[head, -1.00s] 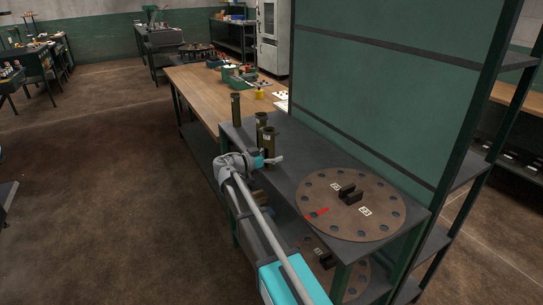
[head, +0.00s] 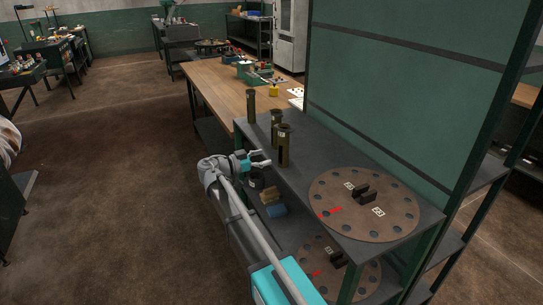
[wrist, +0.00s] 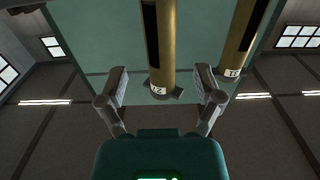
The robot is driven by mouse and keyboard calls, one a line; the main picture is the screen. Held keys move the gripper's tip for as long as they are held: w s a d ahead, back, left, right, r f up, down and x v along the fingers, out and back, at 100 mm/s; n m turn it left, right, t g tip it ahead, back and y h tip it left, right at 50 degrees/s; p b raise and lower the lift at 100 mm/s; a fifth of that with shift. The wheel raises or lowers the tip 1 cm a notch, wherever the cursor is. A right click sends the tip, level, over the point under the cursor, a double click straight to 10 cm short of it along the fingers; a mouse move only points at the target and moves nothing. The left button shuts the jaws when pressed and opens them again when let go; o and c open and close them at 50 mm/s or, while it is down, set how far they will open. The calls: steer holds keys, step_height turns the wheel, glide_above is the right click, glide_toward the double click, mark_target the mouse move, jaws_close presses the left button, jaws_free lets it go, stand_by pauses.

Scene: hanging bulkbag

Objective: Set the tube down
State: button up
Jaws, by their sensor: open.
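Three dark olive tubes stand upright on the grey upper shelf (head: 318,178): the nearest tube (head: 284,148), one just behind it (head: 275,122) and one farther back (head: 251,106). My gripper (head: 265,158) is open and empty in the head view, just left of the nearest tube, at the shelf's edge. In the wrist view the open fingers of my gripper (wrist: 160,80) point toward a tube (wrist: 158,45) with a white label, which appears between them. A second labelled tube (wrist: 241,40) shows to its right.
A round brown plate with holes (head: 364,205) lies on the shelf's near end. A similar plate (head: 340,268), a blue item (head: 276,210) and a tan item (head: 272,196) are on the lower shelf. A green panel (head: 410,105) stands along the right. Floor is open on the left.

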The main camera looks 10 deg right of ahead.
steer(key=shift+v, duration=1.15)
steer(key=shift+s, duration=0.1)
